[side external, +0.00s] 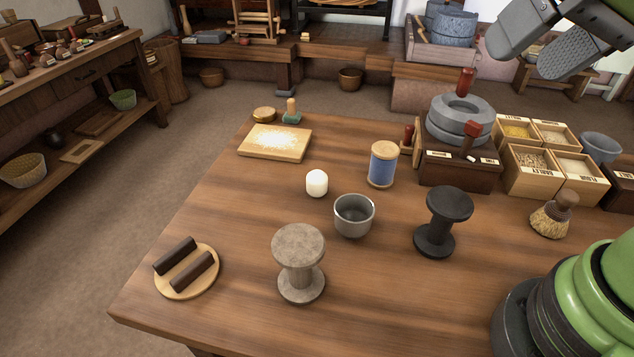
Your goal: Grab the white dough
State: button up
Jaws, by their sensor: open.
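The white dough (317,183) is a small rounded white lump standing on the wooden table (375,285), near the middle of the side external view. It sits just behind and left of a grey cup (354,215), with a small gap between them. My gripper (521,52) is at the upper right of the view, high above the table and far from the dough. Its grey fingers are apart with nothing visible between them. Part of it is cut off by the top edge.
A blue spool (382,166) stands right of the dough. A floured board (275,142) lies behind left. A grey spool (300,262) and a black spool (442,221) stand in front. A quern (460,118) and grain boxes (530,170) fill the right. Table left of the dough is clear.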

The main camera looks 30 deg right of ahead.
jog(key=w+a+f+g+h, duration=0.1)
jog(key=w+f+h, duration=0.15)
jog(key=w, duration=0.75)
jog(key=g, duration=0.1)
send_near(318, 176)
jog(key=f, duration=0.2)
jog(key=shift+h, duration=0.25)
jog(key=x, duration=0.4)
jog(key=shift+w+a+f, duration=0.1)
jog(key=shift+w+f, duration=0.1)
jog(key=shift+w, duration=0.25)
jog(key=shift+x, duration=2.9)
jog(key=shift+r, duration=0.1)
jog(key=c, duration=1)
